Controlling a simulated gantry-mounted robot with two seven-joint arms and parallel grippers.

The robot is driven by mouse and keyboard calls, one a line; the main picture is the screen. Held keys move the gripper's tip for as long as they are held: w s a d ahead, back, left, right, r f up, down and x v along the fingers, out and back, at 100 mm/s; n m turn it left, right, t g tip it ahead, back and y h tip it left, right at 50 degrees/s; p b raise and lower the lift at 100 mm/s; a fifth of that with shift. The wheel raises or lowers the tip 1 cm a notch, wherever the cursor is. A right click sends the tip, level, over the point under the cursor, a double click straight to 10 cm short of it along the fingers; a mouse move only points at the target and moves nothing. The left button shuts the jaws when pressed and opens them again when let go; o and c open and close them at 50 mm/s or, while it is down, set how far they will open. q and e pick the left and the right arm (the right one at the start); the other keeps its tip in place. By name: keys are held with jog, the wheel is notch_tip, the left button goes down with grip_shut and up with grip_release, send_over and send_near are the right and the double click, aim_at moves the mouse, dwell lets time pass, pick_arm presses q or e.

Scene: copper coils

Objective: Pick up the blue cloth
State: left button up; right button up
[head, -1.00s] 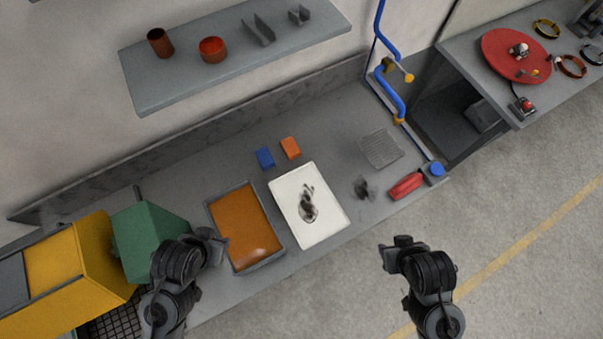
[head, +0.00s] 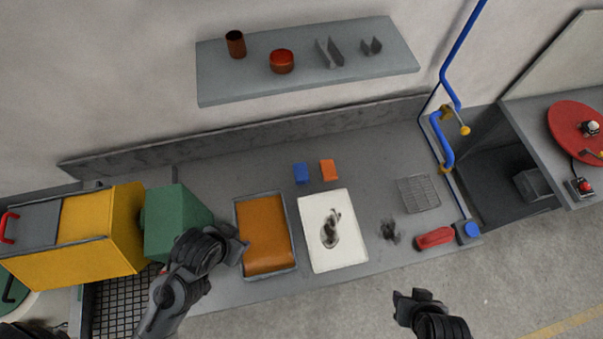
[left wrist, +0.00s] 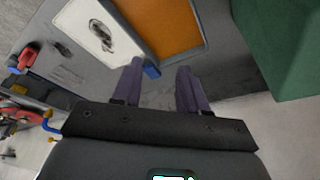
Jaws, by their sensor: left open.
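The blue cloth (head: 301,173) looks like a small folded block. It lies on the grey bench behind the white tray, just left of a similar orange block (head: 328,170). My left gripper (head: 238,243) is by the front left of the orange-brown tray, apart from the cloth. In the left wrist view my left gripper (left wrist: 158,76) has its two fingers spread with nothing between them.
The orange-brown tray (head: 240,222) and white tray (head: 309,227) stand in front of the cloth. A green box (head: 175,220) and a yellow bin (head: 105,235) are at left. A wire rack (head: 418,194) and red object (head: 434,238) are at right. A shelf (head: 310,80) hangs above.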

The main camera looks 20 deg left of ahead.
pick_arm(q)
jog(key=shift+a, duration=0.15)
jog(key=o, duration=0.9)
jog(key=shift+o, duration=0.5)
